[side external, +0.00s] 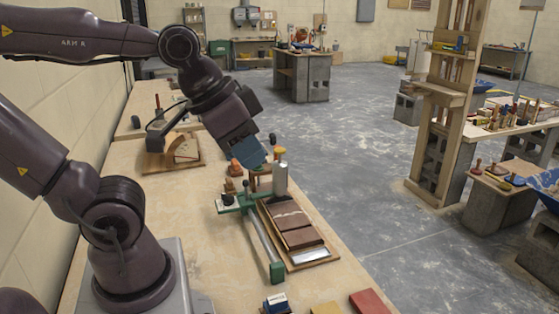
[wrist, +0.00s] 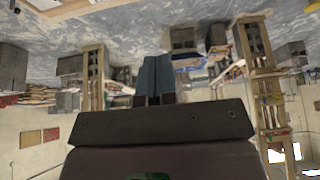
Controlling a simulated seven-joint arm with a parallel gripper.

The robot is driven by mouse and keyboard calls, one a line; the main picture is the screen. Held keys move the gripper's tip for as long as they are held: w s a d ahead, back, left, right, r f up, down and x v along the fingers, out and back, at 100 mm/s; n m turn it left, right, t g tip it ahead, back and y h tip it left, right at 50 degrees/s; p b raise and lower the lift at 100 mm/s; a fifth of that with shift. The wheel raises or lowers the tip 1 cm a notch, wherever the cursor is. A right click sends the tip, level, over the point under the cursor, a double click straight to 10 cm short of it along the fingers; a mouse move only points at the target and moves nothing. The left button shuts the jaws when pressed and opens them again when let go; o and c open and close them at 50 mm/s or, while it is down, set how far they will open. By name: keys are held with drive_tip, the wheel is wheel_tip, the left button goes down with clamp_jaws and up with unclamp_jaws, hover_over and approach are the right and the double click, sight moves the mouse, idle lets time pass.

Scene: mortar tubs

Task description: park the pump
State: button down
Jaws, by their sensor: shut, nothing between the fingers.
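My gripper (side external: 254,155) is tilted down over the near bench, its blue fingers close above or in front of small orange and wooden pieces. In the wrist view my gripper's two dark blue fingers (wrist: 154,78) are together with nothing between them. On the bench stands a green-framed device (side external: 262,240) with a long bar and a green end block. A silver cylinder (side external: 280,179) stands upright beside the green frame; I cannot tell for sure which part is the pump. Whether the fingers touch anything below them cannot be told.
A wooden board (side external: 322,262) with brown slabs lies right of the green bar. Red (side external: 370,301) and yellow blocks lie at the front edge. The bench (side external: 150,220) left of the green bar is clear.

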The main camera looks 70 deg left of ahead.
idle(0.4)
drive_tip(key=c, duration=1.5)
unclamp_jaws()
drive_tip(key=shift+a, duration=0.1)
drive_tip(key=o, duration=0.5)
drive_tip(key=shift+w+a+f+n+g, duration=0.2)
drive_tip(key=shift+a+f+n+g, duration=0.15)
drive_tip(key=shift+a+f, duration=0.15)
drive_tip(key=shift+w+a+f+n+g, duration=0.25)
drive_tip(key=shift+a+f+n, duration=0.15)
drive_tip(key=shift+a, duration=0.2)
drive_tip(key=g, duration=0.4)
approach(246, 187)
drive_tip(key=shift+n, duration=0.35)
drive_tip(key=f, duration=1)
drive_tip(key=shift+w+a+f, duration=0.2)
drive_tip(key=shift+a, duration=0.2)
